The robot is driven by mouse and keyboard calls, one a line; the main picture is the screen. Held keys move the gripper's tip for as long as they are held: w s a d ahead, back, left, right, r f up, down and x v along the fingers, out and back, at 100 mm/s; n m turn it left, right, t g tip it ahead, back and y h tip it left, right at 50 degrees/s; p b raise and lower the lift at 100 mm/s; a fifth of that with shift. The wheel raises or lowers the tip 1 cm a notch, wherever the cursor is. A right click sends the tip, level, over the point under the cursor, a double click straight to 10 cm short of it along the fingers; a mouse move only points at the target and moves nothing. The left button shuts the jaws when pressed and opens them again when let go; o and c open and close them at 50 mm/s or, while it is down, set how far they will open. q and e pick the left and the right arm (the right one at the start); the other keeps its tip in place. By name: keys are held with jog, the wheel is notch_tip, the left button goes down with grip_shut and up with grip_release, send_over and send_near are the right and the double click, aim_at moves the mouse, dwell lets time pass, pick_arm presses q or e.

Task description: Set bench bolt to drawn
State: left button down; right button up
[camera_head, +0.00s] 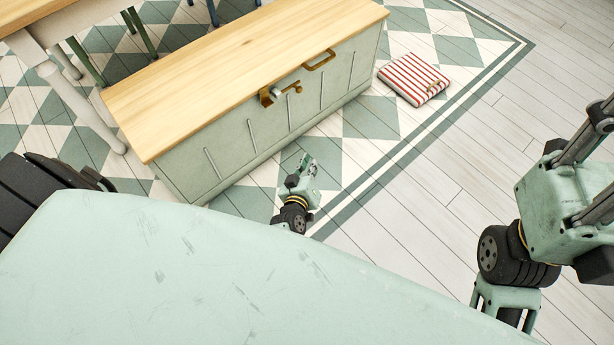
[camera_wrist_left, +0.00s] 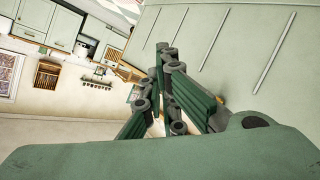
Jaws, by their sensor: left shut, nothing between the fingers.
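The bench (camera_head: 245,125) has a wooden top and a pale green front with vertical grooves. I cannot tell the bolt's exact position. My left gripper (camera_head: 306,163) is shut and empty, in front of the bench and apart from the bolt. In the left wrist view its fingers (camera_wrist_left: 168,75) are together, with the bench front (camera_wrist_left: 225,45) beside them; the bolt does not show there. My right gripper is out of view.
A brass handle (camera_head: 319,60) is right of the bolt on the bench front. A red-striped cushion (camera_head: 413,79) lies on the checkered floor to the right. A table with legs (camera_head: 80,105) stands behind the bench at left. The plank floor at right is clear.

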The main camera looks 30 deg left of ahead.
pick_arm(q)
jog(key=s+d+f+m+g+h+p, duration=0.2)
jog(key=s+f+m+p, duration=0.1)
jog(key=s, duration=0.5)
jog(key=shift+d+f+m+g+p, duration=0.3)
jog(key=shift+p, duration=0.35)
jog(key=shift+s, duration=0.1)
